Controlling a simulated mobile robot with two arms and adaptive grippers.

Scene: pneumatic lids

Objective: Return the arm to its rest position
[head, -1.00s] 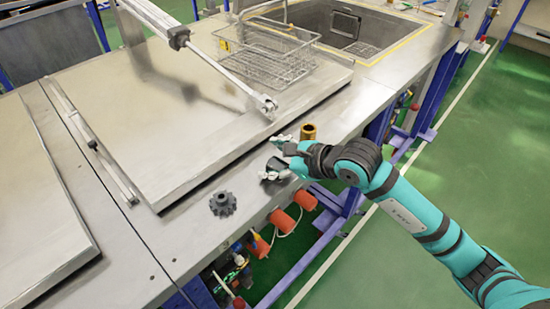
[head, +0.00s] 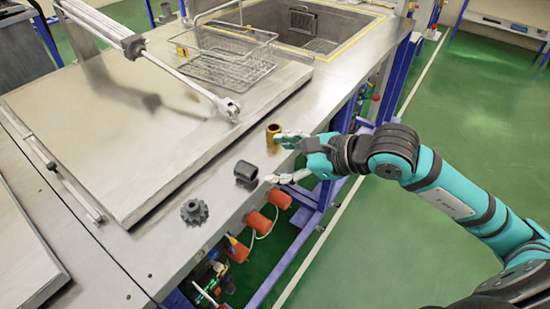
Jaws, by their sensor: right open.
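My right arm comes in from the lower right. Its gripper (head: 277,160) is open and empty at the front edge of the steel bench, its fingers pointing left. A dark grey cylinder (head: 246,173) lies on the bench just left of the lower finger, apart from it as far as I can tell. A brass-coloured sleeve (head: 273,134) stands upright by the upper finger; whether they touch is unclear. A dark gear (head: 194,212) lies further left on the bench edge. My left gripper is not in view.
A large steel lid (head: 150,140) covers the bench, with a pneumatic cylinder rod (head: 185,80) slanting above it. A wire basket (head: 228,62) stands at the lid's back, before an open sink basin (head: 320,25). Orange-red parts (head: 258,222) hang below the edge. Green floor on the right is clear.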

